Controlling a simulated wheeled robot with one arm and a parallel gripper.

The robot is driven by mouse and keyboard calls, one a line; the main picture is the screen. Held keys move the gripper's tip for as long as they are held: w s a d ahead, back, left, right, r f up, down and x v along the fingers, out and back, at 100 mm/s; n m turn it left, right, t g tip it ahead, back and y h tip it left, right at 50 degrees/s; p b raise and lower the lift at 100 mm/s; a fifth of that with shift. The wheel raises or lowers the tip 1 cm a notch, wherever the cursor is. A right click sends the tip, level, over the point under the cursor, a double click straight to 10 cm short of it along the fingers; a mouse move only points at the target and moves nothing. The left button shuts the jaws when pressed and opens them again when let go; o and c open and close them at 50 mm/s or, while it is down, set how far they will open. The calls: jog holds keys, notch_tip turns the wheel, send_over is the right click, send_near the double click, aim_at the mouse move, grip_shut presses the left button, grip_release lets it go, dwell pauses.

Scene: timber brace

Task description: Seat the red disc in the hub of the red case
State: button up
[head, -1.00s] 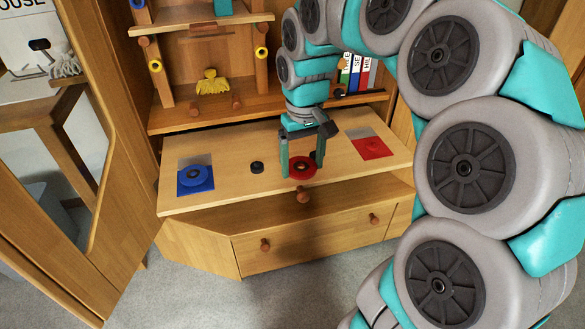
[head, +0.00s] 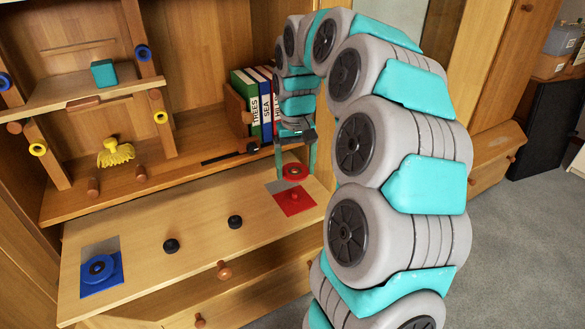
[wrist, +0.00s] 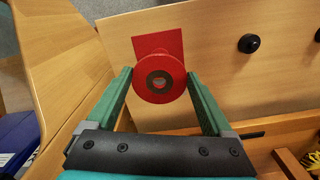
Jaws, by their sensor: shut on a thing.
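My gripper (head: 295,176) is shut on the red disc (head: 293,170), a ring with a central hole. In the wrist view the red disc (wrist: 144,88) sits between the two green fingertips, with something grey showing through its hole. The red case (head: 304,208) lies flat at the right end of the wooden desk board, with its small red hub (head: 294,196) showing. In the head view the disc appears just behind the hub, seemingly above the board.
A blue case (head: 105,286) with a blue disc (head: 97,267) lies at the board's left end. Two black pegs (head: 171,245) (head: 235,221) stand between the cases. Upright books (head: 252,103) and a shelf edge stand close behind my gripper.

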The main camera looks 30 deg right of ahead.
aim_at(295, 196)
jog(key=shift+f, duration=0.2)
jog(key=shift+f+b, duration=1.35)
jog(key=shift+f, duration=1.5)
jog(key=shift+f+b, duration=0.55)
jog(key=shift+f, duration=0.4)
dwell(0.5)
jog(key=o, duration=1.1)
notch_tip(295, 196, up, 8)
jog(key=shift+f, duration=0.1)
